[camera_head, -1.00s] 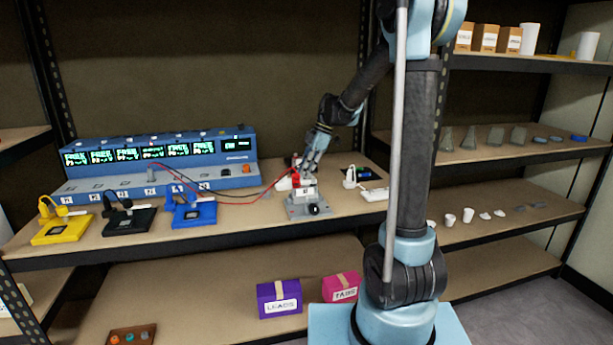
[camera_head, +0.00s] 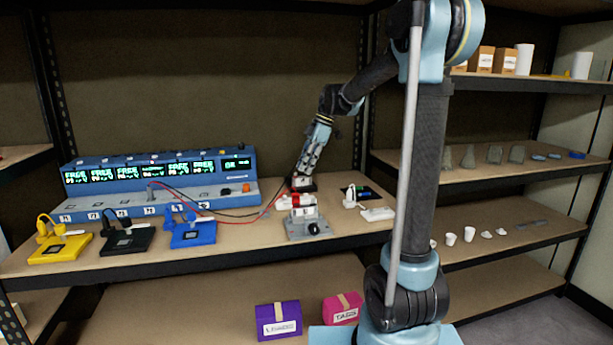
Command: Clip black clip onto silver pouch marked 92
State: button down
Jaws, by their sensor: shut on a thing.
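My gripper (camera_head: 302,181) points down just behind a grey fixture (camera_head: 309,232) on the bench. It is shut on a small dark thing with a pale patch, which appears to be the black clip (camera_head: 303,187); the fingers partly hide it. A pale, silvery piece (camera_head: 302,212), possibly the pouch, sits on the fixture with a red clip (camera_head: 297,201) at its top. The number 92 cannot be read. The held dark thing is close behind the red clip; I cannot tell whether it touches the pale piece.
Red and black leads run from a blue bench unit (camera_head: 155,182) with green displays towards the fixture. Yellow (camera_head: 60,248), black (camera_head: 127,239) and blue (camera_head: 192,232) devices stand left. White and dark small items lie right of the fixture. Purple (camera_head: 278,320) and pink (camera_head: 342,308) boxes sit below.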

jog(key=shift+r, duration=0.25)
jog(key=shift+r, duration=0.1)
jog(key=shift+r, duration=1.05)
jog(key=shift+s, duration=0.1)
jog(key=s+d, duration=0.1)
jog(key=s, duration=0.5)
jog(key=shift+s+d, duration=0.15)
jog(key=shift+s, duration=0.15)
jog(key=s+d, duration=0.1)
jog(key=s, duration=0.5)
jog(key=shift+s+d, duration=0.15)
jog(key=shift+s, duration=0.2)
